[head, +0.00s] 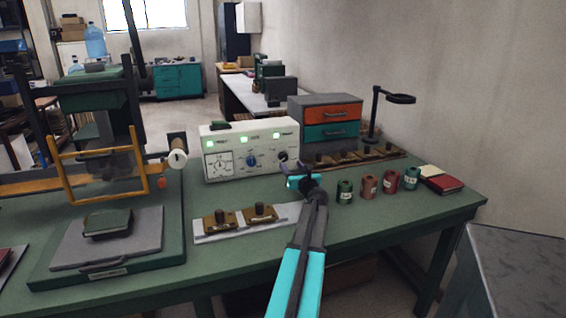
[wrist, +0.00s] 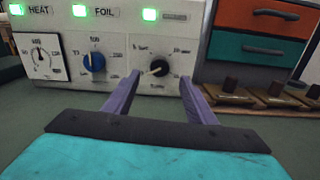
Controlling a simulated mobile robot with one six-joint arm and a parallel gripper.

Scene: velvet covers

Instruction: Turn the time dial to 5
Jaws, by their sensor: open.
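The white control box (head: 224,143) stands on the green bench. Its time dial appears to be the black knob (wrist: 157,68) at the right of its face, with small scale marks around it too blurred to read surely. It also shows in the head view (head: 282,157), partly near my gripper. My gripper (head: 297,170) is open in front of the box. In the wrist view its two purple fingers (wrist: 159,78) stand left and right of the black knob, with visible gaps. I cannot tell whether the tips reach its depth. The knob's pointer setting is unclear.
A blue knob (wrist: 94,62) under FOIL and a gauge (wrist: 41,58) under HEAT sit left of the black knob. A drawer unit (head: 325,120) stands close on the right. Several labelled rolls (head: 367,187) and a plate with brass pieces (head: 246,229) lie nearer on the bench.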

